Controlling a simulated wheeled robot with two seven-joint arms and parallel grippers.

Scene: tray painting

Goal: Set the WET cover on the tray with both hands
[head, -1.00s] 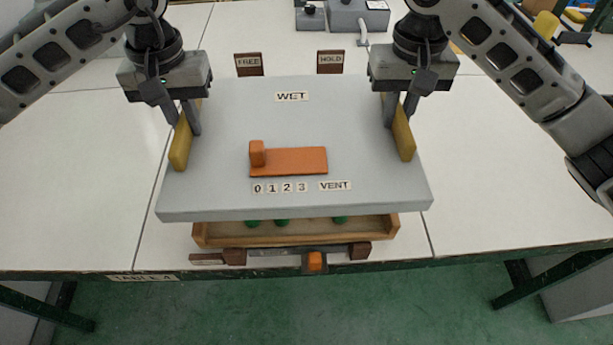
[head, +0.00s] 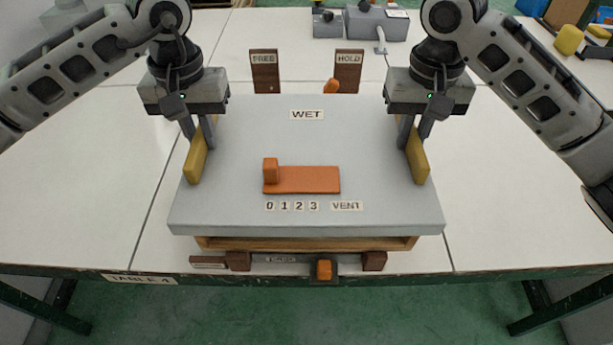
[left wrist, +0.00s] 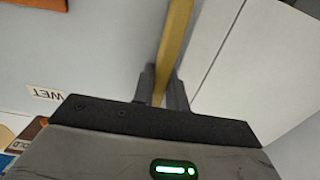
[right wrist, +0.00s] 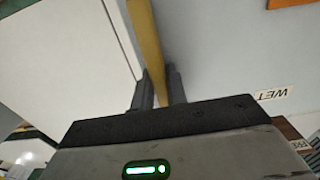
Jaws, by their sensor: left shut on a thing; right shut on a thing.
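The grey WET cover (head: 235,150) lies level over the wooden tray (head: 300,244), whose front wall shows just below the cover's front edge. Whether the cover rests on the tray or hangs slightly above it, I cannot tell. My left gripper (head: 200,145) is shut on the cover's left yellow handle (head: 196,162), which also shows in the left wrist view (left wrist: 176,40). My right gripper (head: 411,145) is shut on the right yellow handle (head: 418,163), also in the right wrist view (right wrist: 148,40). An orange vent slider (head: 305,180) sits on the cover. The tray's inside is hidden.
Brown FREE (head: 265,75) and HOLD (head: 347,72) signs stand behind the cover, with an orange knob (head: 331,86) by HOLD. A brown rail with an orange block (head: 324,269) lies at the table's front edge. The white table (head: 90,200) is clear on both sides.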

